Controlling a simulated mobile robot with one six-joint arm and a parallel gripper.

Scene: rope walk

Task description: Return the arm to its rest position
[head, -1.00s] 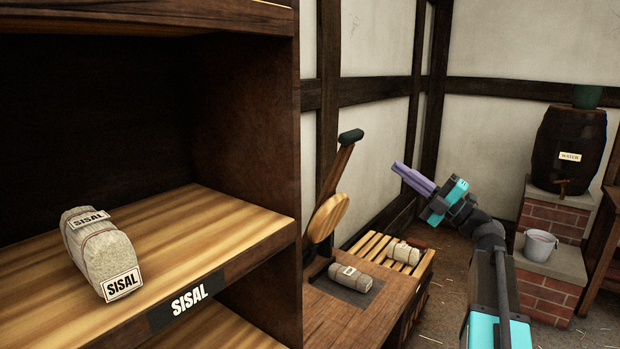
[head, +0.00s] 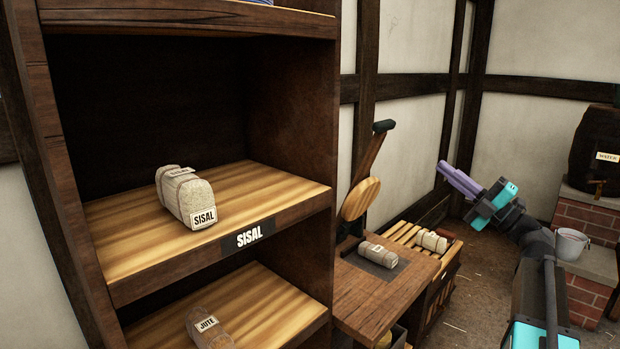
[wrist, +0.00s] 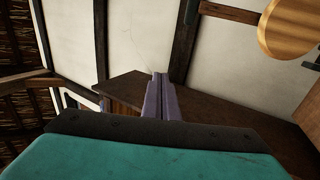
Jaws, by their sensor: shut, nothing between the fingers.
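My gripper (head: 458,178) is up in the air at the right in the head view, its purple fingers pointing up and to the left. The fingers are closed together with nothing between them. In the wrist view the shut fingers (wrist: 160,95) point away from the teal gripper body. My arm (head: 535,240) is bent, reaching up from the lower right. The gripper is apart from the shelf and the bench and touches nothing that I can see.
A shelf unit (head: 322,130) at the left holds a bale labelled SISAL (head: 183,196) and, lower, one labelled JUTE (head: 208,328). A bench (head: 365,300) carries a wrapped bale (head: 378,254); a slatted crate (head: 405,236) holds another (head: 432,241). A bucket (head: 571,243) and water barrel (head: 597,150) stand right.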

